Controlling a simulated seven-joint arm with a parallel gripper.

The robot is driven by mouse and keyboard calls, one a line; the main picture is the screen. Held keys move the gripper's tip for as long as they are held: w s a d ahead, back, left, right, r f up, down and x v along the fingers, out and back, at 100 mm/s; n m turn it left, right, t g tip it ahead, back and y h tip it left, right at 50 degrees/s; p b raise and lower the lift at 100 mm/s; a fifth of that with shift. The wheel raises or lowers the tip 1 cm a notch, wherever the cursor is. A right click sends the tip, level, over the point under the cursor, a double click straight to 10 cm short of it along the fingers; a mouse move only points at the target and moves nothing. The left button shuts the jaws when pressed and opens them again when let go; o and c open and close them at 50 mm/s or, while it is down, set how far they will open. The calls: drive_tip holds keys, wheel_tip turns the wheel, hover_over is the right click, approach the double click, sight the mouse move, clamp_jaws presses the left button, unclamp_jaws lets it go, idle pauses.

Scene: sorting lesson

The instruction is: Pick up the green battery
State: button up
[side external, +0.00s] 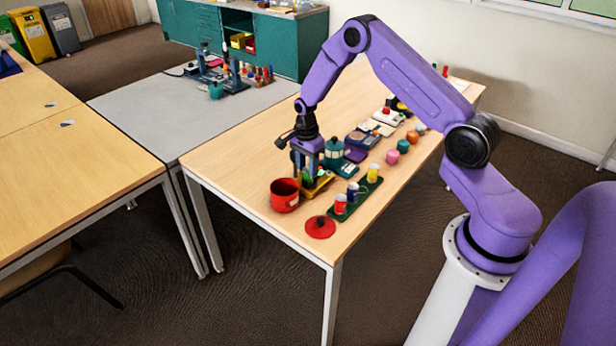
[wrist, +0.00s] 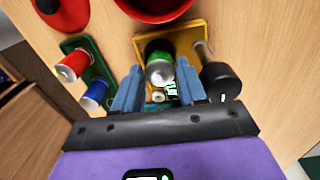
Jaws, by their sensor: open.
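The green battery (wrist: 159,64) stands on a yellow tray (wrist: 198,30) in the wrist view, green-sided with a silver end facing the camera. My gripper (wrist: 158,80) is open, with its two blue-grey fingers on either side of the battery's near end. I cannot tell whether either finger touches it. In the side view my gripper (side external: 309,176) points down over the yellow tray (side external: 322,186), and the battery is mostly hidden between the fingers.
A red pot (side external: 285,195) stands close to the tray, and a red lid (side external: 320,227) lies near the table edge. A green holder (side external: 361,199) carries red, blue and yellow cylinders. A black-headed object (wrist: 221,80) lies at the tray's right. A teal lantern-like object (side external: 334,149) stands behind.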

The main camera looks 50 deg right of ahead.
drive_tip(key=shift+f, duration=1.2)
clamp_jaws()
drive_tip(key=shift+r, duration=0.75)
drive_tip(key=s+a+r, duration=0.3)
drive_tip(key=s+r, duration=0.8)
drive_tip(key=s, duration=0.2)
drive_tip(key=shift+s+r, duration=0.25)
drive_tip(key=shift+s, duration=0.1)
